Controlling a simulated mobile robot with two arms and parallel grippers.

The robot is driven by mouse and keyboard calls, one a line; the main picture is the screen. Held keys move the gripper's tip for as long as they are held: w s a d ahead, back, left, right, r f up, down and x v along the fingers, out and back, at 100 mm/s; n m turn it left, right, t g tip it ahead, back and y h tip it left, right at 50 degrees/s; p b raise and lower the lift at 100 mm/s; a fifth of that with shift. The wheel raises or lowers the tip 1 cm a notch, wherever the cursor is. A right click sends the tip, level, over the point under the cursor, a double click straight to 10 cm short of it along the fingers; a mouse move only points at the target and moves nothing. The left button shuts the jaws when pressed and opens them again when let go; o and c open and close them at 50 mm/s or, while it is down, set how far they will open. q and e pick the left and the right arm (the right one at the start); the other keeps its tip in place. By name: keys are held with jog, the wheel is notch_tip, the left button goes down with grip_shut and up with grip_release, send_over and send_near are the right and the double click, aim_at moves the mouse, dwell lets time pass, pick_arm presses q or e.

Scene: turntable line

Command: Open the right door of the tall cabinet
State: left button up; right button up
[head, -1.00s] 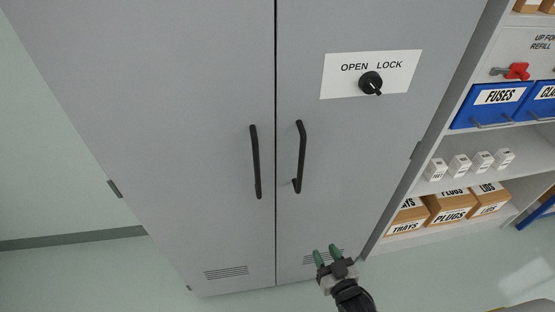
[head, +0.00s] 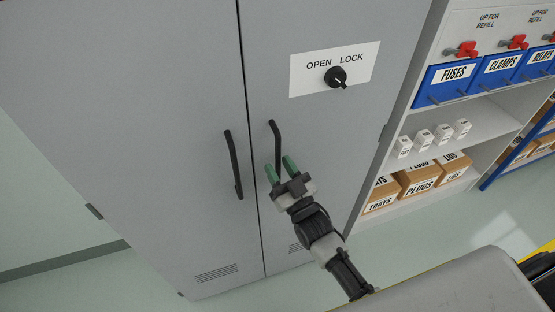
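The tall grey cabinet has a left door (head: 150,130) and a right door (head: 325,140), both closed with a thin dark seam between them. The right door has a black vertical handle (head: 276,142); its lower end is hidden behind my gripper. The left door's black handle (head: 233,165) is fully visible. A black knob (head: 336,77) sits on a white OPEN/LOCK plate (head: 306,84); its pointer is toward the lower right. My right gripper (head: 281,171) has green fingertips spread apart, empty, at the lower part of the right handle. I cannot tell whether it touches. My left gripper is out of view.
A shelf unit (head: 480,125) stands right of the cabinet with blue bins (head: 449,90), small white boxes (head: 424,137) and cardboard boxes (head: 417,180). A grey surface with a yellow edge (head: 460,285) fills the lower right. The floor (head: 105,285) at lower left is clear.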

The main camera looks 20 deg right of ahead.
jog(key=shift+w+a+r, duration=0.1)
jog(key=shift+w+r, duration=0.1)
jog(key=shift+w, duration=0.25)
grip_shut()
jog(key=shift+s, duration=0.15)
